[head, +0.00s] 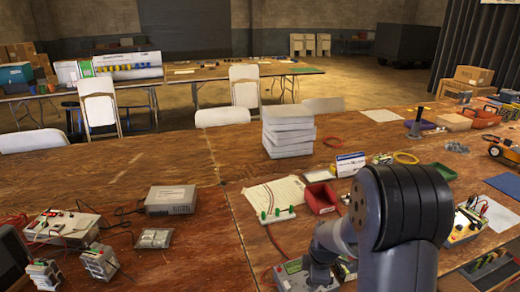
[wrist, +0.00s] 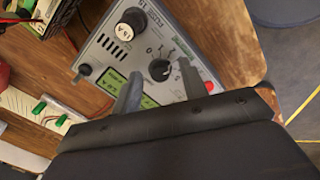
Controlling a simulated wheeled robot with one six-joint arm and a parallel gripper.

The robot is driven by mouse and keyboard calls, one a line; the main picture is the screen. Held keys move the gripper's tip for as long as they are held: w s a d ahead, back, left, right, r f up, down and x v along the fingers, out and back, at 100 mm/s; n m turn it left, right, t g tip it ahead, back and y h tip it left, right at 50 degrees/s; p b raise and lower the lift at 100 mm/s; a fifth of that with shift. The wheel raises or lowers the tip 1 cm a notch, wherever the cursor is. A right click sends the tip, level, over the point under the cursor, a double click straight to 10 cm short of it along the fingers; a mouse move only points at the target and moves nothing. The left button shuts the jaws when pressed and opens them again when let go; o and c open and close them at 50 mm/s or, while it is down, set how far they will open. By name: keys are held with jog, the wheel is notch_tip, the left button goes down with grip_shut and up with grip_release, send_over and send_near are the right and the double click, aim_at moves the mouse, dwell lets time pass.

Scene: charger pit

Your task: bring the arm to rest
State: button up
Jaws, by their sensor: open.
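My gripper (wrist: 162,86) is open in the wrist view, its two grey fingers over the face of a grey charger box (wrist: 110,45). Another dark round part shows between the fingers, partly hidden. I cannot tell whether the fingers touch the box. The box has green displays (wrist: 113,82) and a round black fuse cap (wrist: 131,21). In the head view, my arm reaches down over the charger (head: 291,277) at the bottom, hiding much of it and the fingertips.
A red tray (head: 321,198), a paper sheet with a green-post strip (head: 277,215) and a stack of white boxes (head: 288,131) lie near the arm. A grey box (head: 171,199) and wired devices stand left. Bare wooden tabletop (head: 110,165) lies further back left.

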jog(key=n+p, duration=0.2)
jog(key=n, duration=0.3)
jog(key=shift+p, duration=0.35)
jog(key=shift+r, duration=0.35)
jog(key=shift+s, duration=0.2)
